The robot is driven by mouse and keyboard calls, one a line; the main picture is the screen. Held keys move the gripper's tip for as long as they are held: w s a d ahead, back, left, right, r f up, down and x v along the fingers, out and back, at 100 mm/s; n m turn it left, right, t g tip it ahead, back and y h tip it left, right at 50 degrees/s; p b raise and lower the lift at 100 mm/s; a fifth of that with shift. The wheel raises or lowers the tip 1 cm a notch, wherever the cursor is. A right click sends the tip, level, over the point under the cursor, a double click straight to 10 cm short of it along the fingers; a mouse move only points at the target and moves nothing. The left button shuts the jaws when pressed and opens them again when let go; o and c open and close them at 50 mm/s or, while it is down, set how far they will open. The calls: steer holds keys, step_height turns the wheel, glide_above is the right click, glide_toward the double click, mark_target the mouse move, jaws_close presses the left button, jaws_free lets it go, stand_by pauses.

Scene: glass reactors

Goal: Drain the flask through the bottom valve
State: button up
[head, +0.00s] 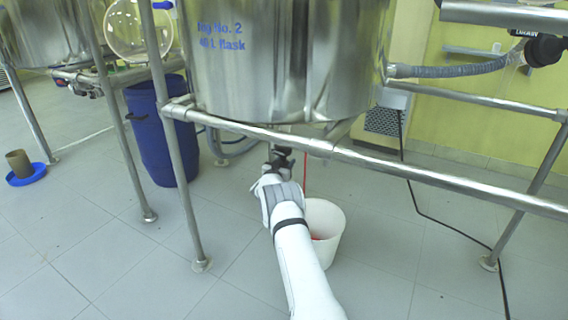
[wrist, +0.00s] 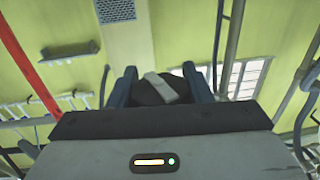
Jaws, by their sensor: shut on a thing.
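The steel flask jacket (head: 290,60) with blue lettering fills the top of the head view. My gripper (head: 281,157) is under its base, at the bottom valve, which my gripper mostly hides. In the wrist view my gripper's two fingers (wrist: 162,85) are shut on a dark valve handle (wrist: 160,90) with a pale grey strip. A thin red stream (head: 305,172) falls beside my gripper into a white bucket (head: 327,215) on the floor. Some red shows inside the bucket. The red stream also crosses the upper left of the wrist view (wrist: 28,62).
A steel frame rail (head: 400,166) runs in front of the flask, above my arm. A frame leg (head: 180,180) and a blue barrel (head: 158,135) stand to the left. A black cable (head: 440,222) lies on the right. The front floor is largely clear.

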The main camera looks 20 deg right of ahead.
steer(key=shift+s+m+g+h, duration=0.1)
steer(key=shift+m+g+h, duration=1.05)
steer(key=shift+g, duration=0.35)
steer(key=shift+d+m+g+h, duration=0.15)
steer(key=shift+m+g+h, duration=0.1)
steer(key=shift+m+g, duration=0.15)
steer(key=o, duration=1)
steer(key=shift+r, duration=0.1)
steer(key=shift+s+a+p, duration=0.2)
steer(key=shift+a+p, duration=0.15)
steer(key=shift+a, duration=0.05)
steer(key=p+v, duration=0.3)
steer(key=v, duration=0.4)
steer(key=shift+c, duration=0.6)
